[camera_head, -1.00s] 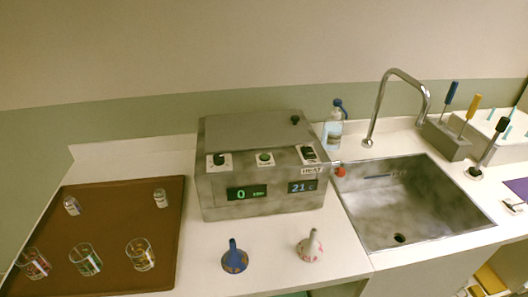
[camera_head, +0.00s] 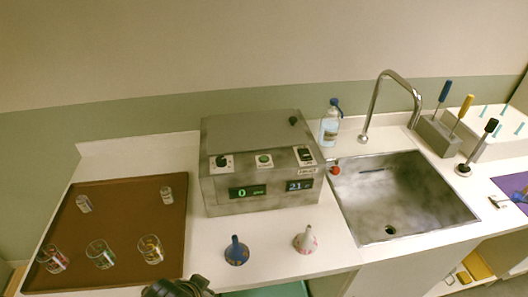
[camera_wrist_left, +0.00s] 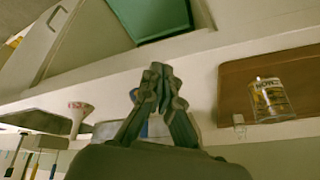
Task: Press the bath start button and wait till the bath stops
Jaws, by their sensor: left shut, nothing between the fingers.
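The bath (camera_head: 262,207) is a grey metal box with a lid on the counter. Its front panel has a green button (camera_head: 264,160) in the middle, a black knob (camera_head: 222,161) on the left and a black switch (camera_head: 305,154) with a label on the right. A green display (camera_head: 247,191) reads 0 and a blue display (camera_head: 299,185) reads 21. My left gripper shows in the left wrist view (camera_wrist_left: 158,72), shut and empty, near the counter's front edge. A dark part of my left arm shows at the bottom of the head view. My right gripper is out of view.
A brown tray (camera_head: 125,222) with several glasses lies left of the bath. A sink (camera_head: 405,200) with a tap and a bottle (camera_head: 331,124) are to the right.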

